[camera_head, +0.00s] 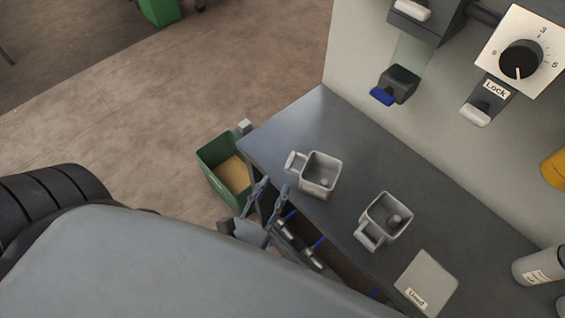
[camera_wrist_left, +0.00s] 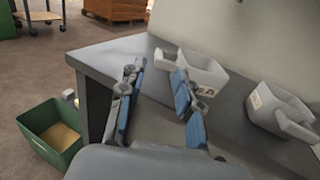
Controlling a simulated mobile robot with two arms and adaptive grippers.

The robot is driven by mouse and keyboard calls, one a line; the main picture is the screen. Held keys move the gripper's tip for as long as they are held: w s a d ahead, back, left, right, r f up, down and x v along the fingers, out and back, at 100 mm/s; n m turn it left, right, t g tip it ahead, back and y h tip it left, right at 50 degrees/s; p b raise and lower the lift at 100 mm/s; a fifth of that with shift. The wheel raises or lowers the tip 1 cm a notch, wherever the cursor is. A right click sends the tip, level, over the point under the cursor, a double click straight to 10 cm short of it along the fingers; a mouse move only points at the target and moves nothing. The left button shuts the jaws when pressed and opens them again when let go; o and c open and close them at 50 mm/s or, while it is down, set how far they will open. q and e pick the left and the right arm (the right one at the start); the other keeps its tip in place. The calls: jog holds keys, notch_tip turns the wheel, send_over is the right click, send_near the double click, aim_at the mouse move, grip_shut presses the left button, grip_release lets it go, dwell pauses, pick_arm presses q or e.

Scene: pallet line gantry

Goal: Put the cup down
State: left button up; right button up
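Two grey square cups with side handles stand upright on the dark grey table (camera_head: 280,125). One cup (camera_head: 321,173) is nearer the table's left end, its handle pointing left; it also shows in the left wrist view (camera_wrist_left: 205,75). The other cup (camera_head: 388,219) is further right, its handle toward the near edge; it also shows in the left wrist view (camera_wrist_left: 278,108). My left gripper (camera_head: 274,187) is at the table's near edge, just short of the first cup. In the left wrist view its fingers (camera_wrist_left: 158,72) are spread with nothing between them. My right gripper is not in view.
A green bin (camera_head: 222,187) with yellowish contents stands on the floor by the table's left end. A light grey labelled square plate (camera_head: 428,278) lies right of the cups, with a grey cylinder (camera_head: 540,266) beyond. A wall panel with a dial (camera_head: 520,60) rises behind.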

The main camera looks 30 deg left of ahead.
pick_arm(q)
jog(key=s+f+m+g+h, duration=0.2)
jog(key=s+f+m+g, duration=0.15)
jog(key=f+m, duration=1.1)
jog(key=s+f+m+g+h, duration=0.15)
jog(key=f+m+g, duration=0.25)
jog(key=f+m, duration=1.05)
jog(key=s+a+f+m+g+y, duration=0.1)
jog(key=s+a+f+m+g, duration=0.2)
jog(key=s+f, duration=0.6)
jog(key=s+a+f+m+g+y, duration=0.2)
jog(key=s+f+m+g, duration=0.4)
jog(key=s+f, duration=0.4)
notch_tip(320, 180, down, 2)
jog(key=shift+a+f+m, duration=0.1)
jog(key=shift+a+m, duration=0.5)
jog(key=shift+a, duration=0.2)
jog(key=shift+g, duration=0.25)
